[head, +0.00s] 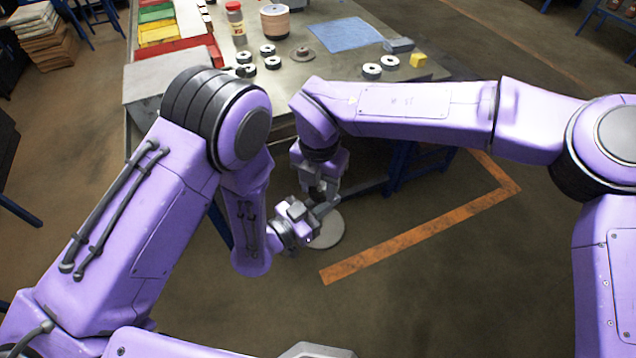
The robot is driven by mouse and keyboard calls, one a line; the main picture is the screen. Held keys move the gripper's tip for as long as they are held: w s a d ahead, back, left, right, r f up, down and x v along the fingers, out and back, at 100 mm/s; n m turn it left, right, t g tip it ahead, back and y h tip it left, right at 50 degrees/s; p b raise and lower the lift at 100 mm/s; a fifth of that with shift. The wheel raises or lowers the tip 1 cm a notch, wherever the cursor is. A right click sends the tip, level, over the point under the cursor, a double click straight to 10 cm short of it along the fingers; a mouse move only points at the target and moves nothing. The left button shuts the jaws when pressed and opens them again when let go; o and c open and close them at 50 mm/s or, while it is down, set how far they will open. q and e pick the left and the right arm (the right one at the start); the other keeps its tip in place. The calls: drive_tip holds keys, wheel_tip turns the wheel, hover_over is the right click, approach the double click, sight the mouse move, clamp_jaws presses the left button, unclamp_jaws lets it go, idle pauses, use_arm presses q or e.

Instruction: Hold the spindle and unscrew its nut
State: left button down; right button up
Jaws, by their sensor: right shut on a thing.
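My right gripper (322,190) points down in front of the table, shut on the upper part of the spindle. The spindle's round grey plate (327,232) shows below both grippers, off the table and above the floor. My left gripper (326,213) comes in from the left, just below the right one, with its fingers beside the spindle's shaft. Whether these fingers grip it cannot be told. The nut and most of the shaft are hidden by the fingers.
The metal table (345,75) stands behind. On it are several dark-rimmed discs (372,70), a grey knobbed disc (302,54), a blue mat (345,34), a yellow block (418,60), a red-lidded jar (235,20) and coloured bins (155,32). Open floor lies in front.

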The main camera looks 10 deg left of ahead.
drive_tip(key=n, duration=0.6)
drive_tip(key=shift+a+r, duration=0.1)
drive_tip(key=shift+a, duration=0.05)
drive_tip(key=n, duration=0.6)
drive_tip(key=shift+n, duration=0.3)
drive_tip(key=n, duration=0.6)
drive_tip(key=shift+r, duration=0.1)
drive_tip(key=n, duration=0.6)
drive_tip(key=shift+w, duration=0.1)
drive_tip(key=n, duration=0.6)
drive_tip(key=shift+w, duration=0.1)
drive_tip(key=n, duration=0.6)
drive_tip(key=shift+w+n, duration=0.1)
drive_tip(key=shift+n, duration=0.2)
drive_tip(key=n, duration=0.5)
drive_tip(key=shift+r, duration=0.1)
drive_tip(key=n, duration=0.5)
drive_tip(key=shift+w, duration=0.1)
